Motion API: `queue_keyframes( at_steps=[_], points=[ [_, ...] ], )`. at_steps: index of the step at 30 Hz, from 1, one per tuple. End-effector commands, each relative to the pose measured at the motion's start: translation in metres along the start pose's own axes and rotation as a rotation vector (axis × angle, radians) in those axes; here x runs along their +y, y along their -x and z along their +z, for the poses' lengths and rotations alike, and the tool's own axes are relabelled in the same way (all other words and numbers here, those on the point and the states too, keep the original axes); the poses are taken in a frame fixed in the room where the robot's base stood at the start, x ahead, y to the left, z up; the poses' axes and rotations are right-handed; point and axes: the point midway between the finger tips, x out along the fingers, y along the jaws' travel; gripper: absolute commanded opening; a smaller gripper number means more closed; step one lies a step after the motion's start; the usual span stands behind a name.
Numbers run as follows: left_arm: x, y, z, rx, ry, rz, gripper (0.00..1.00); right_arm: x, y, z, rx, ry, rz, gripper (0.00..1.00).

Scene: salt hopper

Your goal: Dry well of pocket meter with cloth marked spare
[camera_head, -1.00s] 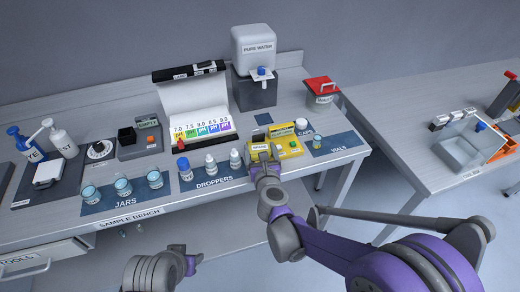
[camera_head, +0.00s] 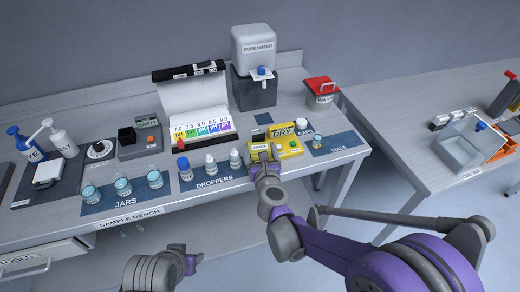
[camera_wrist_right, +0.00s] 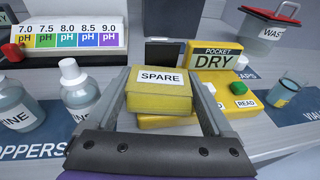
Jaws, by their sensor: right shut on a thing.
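My right gripper (camera_head: 263,154) is shut on the yellow cloth marked SPARE (camera_wrist_right: 160,92). It holds the cloth over the sample bench, at the front left of the yellow pocket meter (camera_head: 291,147). In the right wrist view the cloth lies between the two fingers, with another yellow surface (camera_wrist_right: 165,122) just under it. The meter's panel (camera_wrist_right: 213,62) reads POCKET DRY. A green READ button (camera_wrist_right: 239,88) is on its body. The meter's well is not clear to see; the cloth and gripper may cover it.
Several dropper bottles (camera_head: 210,164) stand left of the gripper, and a vial (camera_head: 317,142) stands to the right. The pH colour chart (camera_head: 203,129) and pure water dispenser (camera_head: 254,65) are behind. A red-lidded waste bin (camera_head: 322,92) stands at the back right.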

Motion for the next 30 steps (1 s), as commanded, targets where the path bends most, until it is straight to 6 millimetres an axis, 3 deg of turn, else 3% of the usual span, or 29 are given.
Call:
queue_keyframes(
  at_steps=[10, 30],
  points=[
    [0.000, 0.002, -0.002, 0.001, 0.000, 0.000, 0.50, 0.000, 0.001, 0.004, 0.000, 0.000, 0.000, 0.35],
    [0.000, 0.026, -0.023, 0.018, 0.000, 0.000, 0.50, 0.000, 0.013, 0.067, -0.001, 0.000, 0.000, 0.35]
  ],
)
